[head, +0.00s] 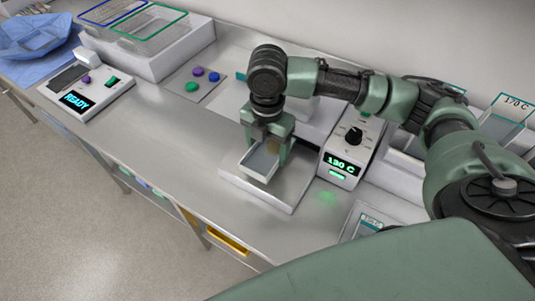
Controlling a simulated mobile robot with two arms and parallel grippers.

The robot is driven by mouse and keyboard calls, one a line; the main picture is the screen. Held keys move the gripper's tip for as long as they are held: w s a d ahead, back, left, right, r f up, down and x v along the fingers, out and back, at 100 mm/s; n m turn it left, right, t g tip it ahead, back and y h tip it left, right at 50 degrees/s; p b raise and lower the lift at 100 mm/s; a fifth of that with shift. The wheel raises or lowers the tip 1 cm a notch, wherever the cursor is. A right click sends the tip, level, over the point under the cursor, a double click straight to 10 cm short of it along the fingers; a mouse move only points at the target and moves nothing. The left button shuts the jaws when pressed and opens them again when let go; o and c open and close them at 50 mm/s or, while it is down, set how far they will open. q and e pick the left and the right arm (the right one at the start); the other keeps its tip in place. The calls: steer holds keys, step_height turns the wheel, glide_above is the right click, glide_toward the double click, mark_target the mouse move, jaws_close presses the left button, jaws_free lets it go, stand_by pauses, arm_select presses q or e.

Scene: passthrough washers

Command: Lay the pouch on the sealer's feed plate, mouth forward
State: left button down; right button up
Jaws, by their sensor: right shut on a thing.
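The sealer (344,167) stands right of centre, with a black knob and a lit green temperature display. Its pale feed plate (291,196) sticks out toward the front of the bench. My right gripper (266,158) points down over the plate and is shut on the pouch (258,164), a pale grey, flat piece with a light rim. The pouch lies over the plate, tilted toward the lower left. I cannot tell whether it touches the plate or which end is its mouth; the fingers hide part of it. My left gripper is not in view.
A white control box (86,96) reading READY stands at left. Purple, blue and green round pieces (198,80) lie on a metal plate behind. Blue cloth (34,36) and wire-framed baskets (150,28) are at the back left. Bare steel bench (150,130) lies left of the sealer.

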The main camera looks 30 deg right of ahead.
mark_target(268, 150)
step_height(268, 150, down, 3)
steer(key=shift+p, duration=0.5)
steer(key=shift+f, duration=0.3)
steer(key=o, duration=1.4)
steer(key=shift+f, duration=0.1)
steer(key=shift+o, duration=0.2)
step_height(268, 150, up, 12)
steer(key=shift+r+b, duration=0.15)
steer(key=shift+b, duration=0.75)
